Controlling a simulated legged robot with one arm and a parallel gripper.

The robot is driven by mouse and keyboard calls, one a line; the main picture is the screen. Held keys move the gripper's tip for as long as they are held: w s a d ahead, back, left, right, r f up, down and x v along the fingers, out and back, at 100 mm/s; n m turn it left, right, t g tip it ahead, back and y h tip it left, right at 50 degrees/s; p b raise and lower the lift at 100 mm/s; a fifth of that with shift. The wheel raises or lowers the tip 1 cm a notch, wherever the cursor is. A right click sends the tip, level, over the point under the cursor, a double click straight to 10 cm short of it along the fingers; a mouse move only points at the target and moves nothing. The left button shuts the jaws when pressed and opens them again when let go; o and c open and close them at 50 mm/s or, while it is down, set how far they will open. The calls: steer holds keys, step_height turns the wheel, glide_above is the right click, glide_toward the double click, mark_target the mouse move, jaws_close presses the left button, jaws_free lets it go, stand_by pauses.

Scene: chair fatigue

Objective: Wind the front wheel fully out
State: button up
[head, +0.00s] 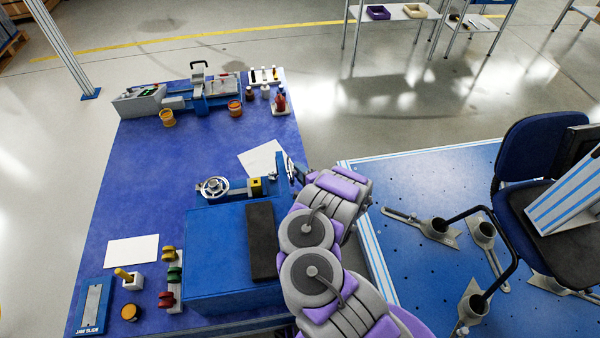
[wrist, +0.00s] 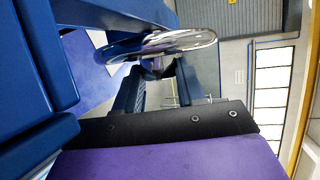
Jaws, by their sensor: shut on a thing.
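In the wrist view, a shiny chrome wheel (wrist: 165,44) shows nearly edge-on at upper middle. My gripper (wrist: 158,76) is just below its rim, with its two dark blue fingers on either side of a small dark part, which looks like the wheel's handle and is partly hidden. In the head view, my gripper (head: 296,172) is at the right end of the blue machine, largely covered by my arm. A spoked silver handwheel (head: 214,187) stands at that machine's left end. I cannot tell from the head view which wheel I hold.
A blue box with a black pad (head: 261,242) stands in front of the machine. Colored knobs (head: 174,272) and a jaw slide plate (head: 92,305) lie left on the blue table (head: 150,195). A chair (head: 535,150) stands on the blue platform at right.

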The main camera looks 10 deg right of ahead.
steer(key=shift+s+a+f, duration=0.1)
steer(key=shift+s+f, duration=0.05)
steer(key=shift+f, duration=0.1)
steer(key=o, duration=1)
steer(key=shift+r, duration=0.15)
steer(key=shift+o, duration=0.2)
steer(key=p+v, duration=0.9)
steer(key=v, duration=0.8)
steer(key=shift+p, duration=0.3)
